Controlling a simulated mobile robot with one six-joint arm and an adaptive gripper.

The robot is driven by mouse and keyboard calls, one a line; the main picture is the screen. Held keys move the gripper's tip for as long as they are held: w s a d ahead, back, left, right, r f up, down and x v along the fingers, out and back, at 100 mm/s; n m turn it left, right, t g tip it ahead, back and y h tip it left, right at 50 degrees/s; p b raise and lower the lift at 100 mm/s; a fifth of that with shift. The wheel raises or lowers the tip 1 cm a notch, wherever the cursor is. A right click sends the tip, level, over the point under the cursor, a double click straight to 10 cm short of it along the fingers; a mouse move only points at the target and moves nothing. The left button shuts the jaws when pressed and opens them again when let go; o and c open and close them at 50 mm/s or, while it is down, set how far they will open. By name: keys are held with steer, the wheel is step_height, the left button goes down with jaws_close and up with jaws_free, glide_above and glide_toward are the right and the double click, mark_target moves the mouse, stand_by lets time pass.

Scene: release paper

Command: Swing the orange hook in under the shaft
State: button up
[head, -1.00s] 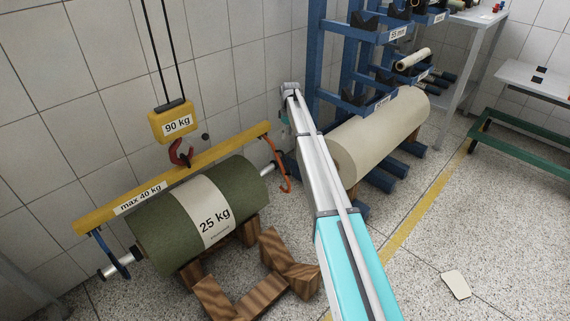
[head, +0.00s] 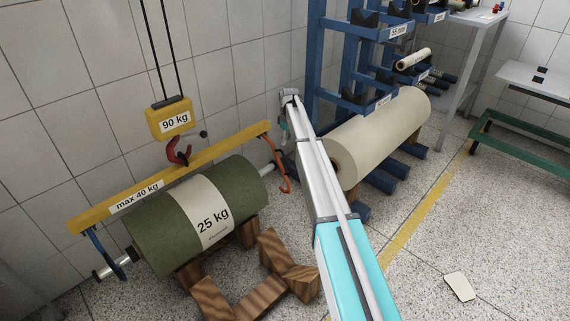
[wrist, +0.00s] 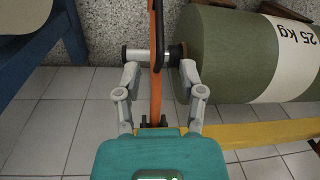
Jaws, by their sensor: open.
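The orange hook (head: 283,170) hangs from the right end of the yellow beam (head: 200,160), by the shaft end (head: 267,171) at the roll's right side. In the wrist view the orange hook (wrist: 155,75) runs between the two fingers of my open gripper (wrist: 160,72) and crosses in front of the grey shaft (wrist: 138,53). I cannot tell whether either finger touches it. In the head view my gripper is mostly hidden behind my arm. The green roll (head: 155,225), labelled 25 kg, lies on wooden blocks. A blue hook (head: 103,252) is at the left end.
A yellow hoist block (head: 170,118) holds the beam by a red hook (head: 178,152). A blue rack (head: 345,60) and a cream roll (head: 375,135) stand to the right. Wooden blocks (head: 270,290) lie in front. The floor at the right is mostly clear.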

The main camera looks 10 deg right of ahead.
mark_target(285, 159)
steer(key=shift+s+a+f+b, duration=0.1)
steer(key=shift+a+f+b, duration=0.05)
steer(key=shift+f+b, duration=1.5)
steer(key=shift+s+a+f+b, duration=0.1)
steer(key=shift+s+f+b, duration=0.05)
steer(key=shift+f+b, duration=1.55)
steer(key=shift+s+a+f+b, duration=0.1)
steer(key=shift+a+f+b, duration=0.05)
steer(key=shift+f+b, duration=1.5)
steer(key=shift+f, duration=0.2)
steer(key=shift+c, duration=0.3)
jaws_close()
